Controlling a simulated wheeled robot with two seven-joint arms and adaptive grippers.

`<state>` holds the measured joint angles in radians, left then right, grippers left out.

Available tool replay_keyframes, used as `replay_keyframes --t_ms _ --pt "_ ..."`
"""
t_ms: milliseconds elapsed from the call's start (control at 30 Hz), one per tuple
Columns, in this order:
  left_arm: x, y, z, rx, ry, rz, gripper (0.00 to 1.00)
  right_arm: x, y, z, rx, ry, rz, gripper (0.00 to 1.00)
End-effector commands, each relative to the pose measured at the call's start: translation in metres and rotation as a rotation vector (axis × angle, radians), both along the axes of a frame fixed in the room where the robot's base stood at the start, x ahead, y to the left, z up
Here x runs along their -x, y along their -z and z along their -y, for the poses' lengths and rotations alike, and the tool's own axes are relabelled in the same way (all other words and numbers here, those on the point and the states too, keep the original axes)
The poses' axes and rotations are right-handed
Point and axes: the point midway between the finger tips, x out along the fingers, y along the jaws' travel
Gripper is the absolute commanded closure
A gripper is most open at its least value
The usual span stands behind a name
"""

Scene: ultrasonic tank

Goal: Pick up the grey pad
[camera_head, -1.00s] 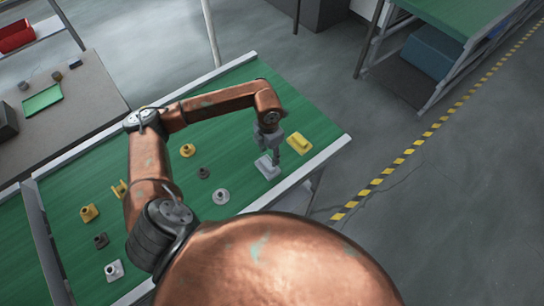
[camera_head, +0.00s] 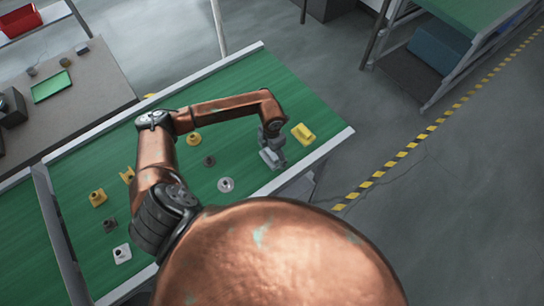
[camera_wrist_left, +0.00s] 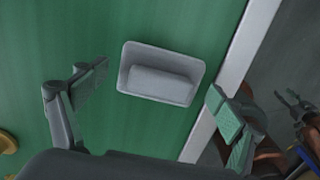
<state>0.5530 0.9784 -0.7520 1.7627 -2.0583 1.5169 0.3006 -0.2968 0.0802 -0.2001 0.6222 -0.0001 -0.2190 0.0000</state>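The grey pad (camera_wrist_left: 160,75), a pale rounded rectangular block with a raised middle, lies on the green table top near its metal edge. It also shows in the head view (camera_head: 267,158), partly hidden by my left gripper (camera_head: 272,151). In the left wrist view my left gripper (camera_wrist_left: 159,84) is open, with its two green-padded fingers wide apart on either side of the pad. No finger visibly touches it. In the left wrist view, what looks like my right gripper (camera_wrist_left: 290,103) shows beyond the table edge; its opening is unclear.
A yellow block (camera_head: 303,133) lies close to the right of the pad. A silver ring-shaped part (camera_head: 226,185), a dark part (camera_head: 209,161) and several yellow parts lie further left on the green table (camera_head: 265,85). The table's pale edge rail (camera_wrist_left: 237,65) runs beside the pad.

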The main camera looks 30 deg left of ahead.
Motion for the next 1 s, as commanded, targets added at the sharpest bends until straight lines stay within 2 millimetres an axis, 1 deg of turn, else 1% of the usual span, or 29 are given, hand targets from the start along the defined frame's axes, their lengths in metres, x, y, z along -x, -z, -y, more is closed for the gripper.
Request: replay_keyframes --t_ms 33,67,233,533,833,1000 --pt "0.0 0.0 0.0 0.0 0.0 0.0 0.18 0.001 0.0 -0.002 -0.002 0.001 -0.001 0.6" --pt "0.0 0.0 0.0 0.0 0.0 0.0 0.2 0.001 0.0 -0.003 -0.003 0.002 -0.001 0.6" --pt "0.0 0.0 0.0 0.0 0.0 0.0 0.31 0.004 0.001 -0.005 -0.006 0.002 -0.005 0.6" --pt "0.0 -0.001 0.0 0.0 0.0 0.0 0.52 0.005 0.001 -0.003 -0.003 0.003 -0.007 0.6" --pt "0.0 -0.002 0.0 0.0 0.0 0.001 0.52 0.006 0.001 0.002 0.002 0.001 -0.008 0.6" --pt "-0.001 -0.014 0.0 0.001 0.002 0.004 0.52 0.006 0.003 0.003 0.004 0.001 -0.008 0.6"
